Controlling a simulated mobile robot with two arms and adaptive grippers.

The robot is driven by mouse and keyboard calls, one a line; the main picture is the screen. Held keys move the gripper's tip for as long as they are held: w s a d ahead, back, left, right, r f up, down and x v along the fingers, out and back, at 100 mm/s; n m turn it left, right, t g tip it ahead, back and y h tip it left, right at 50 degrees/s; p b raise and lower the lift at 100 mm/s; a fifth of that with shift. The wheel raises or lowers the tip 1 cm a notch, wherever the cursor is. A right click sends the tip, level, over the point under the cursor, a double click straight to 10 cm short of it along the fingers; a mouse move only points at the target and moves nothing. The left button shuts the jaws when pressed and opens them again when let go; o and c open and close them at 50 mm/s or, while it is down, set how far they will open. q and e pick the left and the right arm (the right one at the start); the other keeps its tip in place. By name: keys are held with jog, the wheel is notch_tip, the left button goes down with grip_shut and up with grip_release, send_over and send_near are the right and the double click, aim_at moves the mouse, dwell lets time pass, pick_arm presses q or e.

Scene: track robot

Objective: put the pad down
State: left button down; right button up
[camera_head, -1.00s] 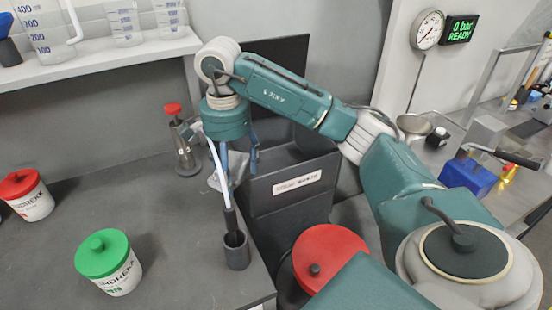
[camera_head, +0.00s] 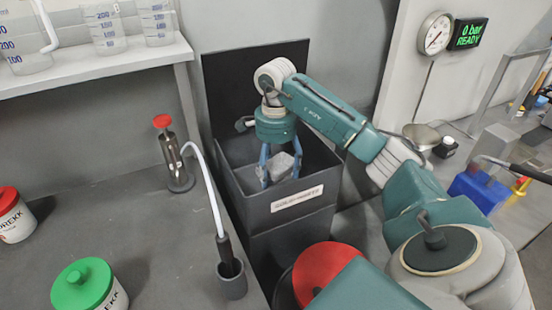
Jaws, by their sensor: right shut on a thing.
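A light grey, crumpled-looking pad (camera_head: 277,166) is between the blue fingers of my right gripper (camera_head: 281,172). The gripper points down and is shut on the pad. It is at the mouth of a dark grey bin (camera_head: 258,212) with a raised lid and a pale label on the front. The pad shows inside the outline of the bin's opening; I cannot tell whether it touches the bin's floor or walls. My left gripper is out of the picture.
The bench (camera_head: 140,225) on the left holds a red-topped dispenser (camera_head: 175,155), a black cup (camera_head: 233,282) with a white-tubed wand in it, and a green-lidded jar (camera_head: 85,285). A red round lid (camera_head: 325,262) is in front of the bin. Beakers stand on a shelf (camera_head: 110,65).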

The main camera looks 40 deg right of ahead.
notch_tip(320, 180, down, 12)
jog(key=shift+r+p, duration=0.25)
jog(key=shift+p, duration=0.3)
jog(key=shift+f, duration=0.1)
jog(key=o, duration=1.1)
jog(key=shift+r, duration=0.35)
notch_tip(320, 180, up, 12)
jog(key=shift+f+b, duration=0.2)
jog(key=shift+b, duration=0.65)
